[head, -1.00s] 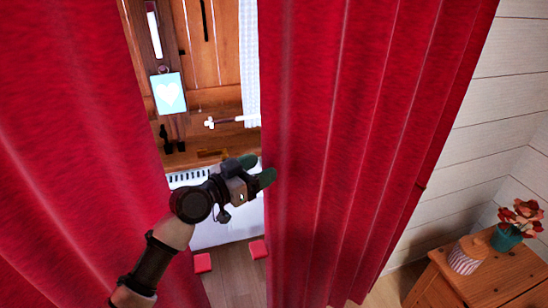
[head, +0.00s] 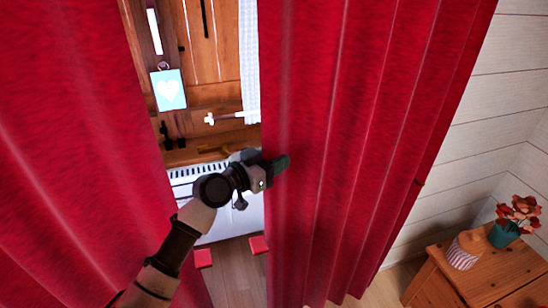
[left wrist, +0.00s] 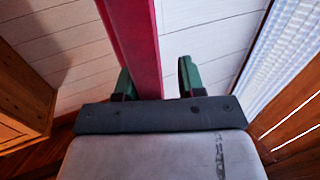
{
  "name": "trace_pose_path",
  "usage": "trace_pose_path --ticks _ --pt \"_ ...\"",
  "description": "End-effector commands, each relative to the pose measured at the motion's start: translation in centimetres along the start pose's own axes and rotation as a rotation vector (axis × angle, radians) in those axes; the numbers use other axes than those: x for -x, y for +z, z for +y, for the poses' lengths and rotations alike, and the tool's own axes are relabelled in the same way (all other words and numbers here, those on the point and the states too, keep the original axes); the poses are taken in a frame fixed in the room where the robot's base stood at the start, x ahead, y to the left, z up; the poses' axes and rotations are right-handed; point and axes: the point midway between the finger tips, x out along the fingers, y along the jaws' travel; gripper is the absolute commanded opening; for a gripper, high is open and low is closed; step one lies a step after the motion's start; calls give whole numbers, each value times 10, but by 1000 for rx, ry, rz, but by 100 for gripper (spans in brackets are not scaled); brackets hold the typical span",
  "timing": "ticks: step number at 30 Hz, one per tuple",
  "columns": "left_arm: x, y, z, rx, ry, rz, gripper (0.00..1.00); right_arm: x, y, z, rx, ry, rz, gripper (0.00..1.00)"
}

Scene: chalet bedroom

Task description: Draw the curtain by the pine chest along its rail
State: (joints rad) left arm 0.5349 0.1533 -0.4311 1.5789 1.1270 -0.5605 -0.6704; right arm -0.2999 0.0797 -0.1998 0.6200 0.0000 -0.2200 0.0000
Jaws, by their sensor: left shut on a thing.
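The red curtain by the pine chest (head: 350,130) hangs in folds on the right in the head view. Its left edge borders the gap between the curtains. The pine chest (head: 480,275) stands at the lower right. My left gripper (head: 279,163), with dark green fingers, is at that curtain's left edge, about mid-picture. In the left wrist view the curtain's edge (left wrist: 142,50) runs between the two green fingers of the gripper (left wrist: 157,82), which is shut on it. The rail is out of view. My right gripper is not in view.
A second red curtain (head: 70,130) hangs at left. Through the gap show wooden panelling, a light-blue heart picture (head: 168,90), a white curtain (head: 249,60) and red blocks on the floor. A flower pot (head: 505,232) and a striped object (head: 464,250) stand on the chest.

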Motion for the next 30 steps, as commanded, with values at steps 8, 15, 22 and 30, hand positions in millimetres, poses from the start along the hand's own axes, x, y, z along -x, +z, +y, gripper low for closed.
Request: trace_pose_path --ticks 8,15,22,30 --pt "18 4 -12 -4 -12 2 0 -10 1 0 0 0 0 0" --pt "47 0 -23 -5 -12 4 0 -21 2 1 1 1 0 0" --pt "48 -2 -24 -3 -12 7 0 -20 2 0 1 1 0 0" --pt "47 -2 -22 -3 -8 5 59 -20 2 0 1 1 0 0"
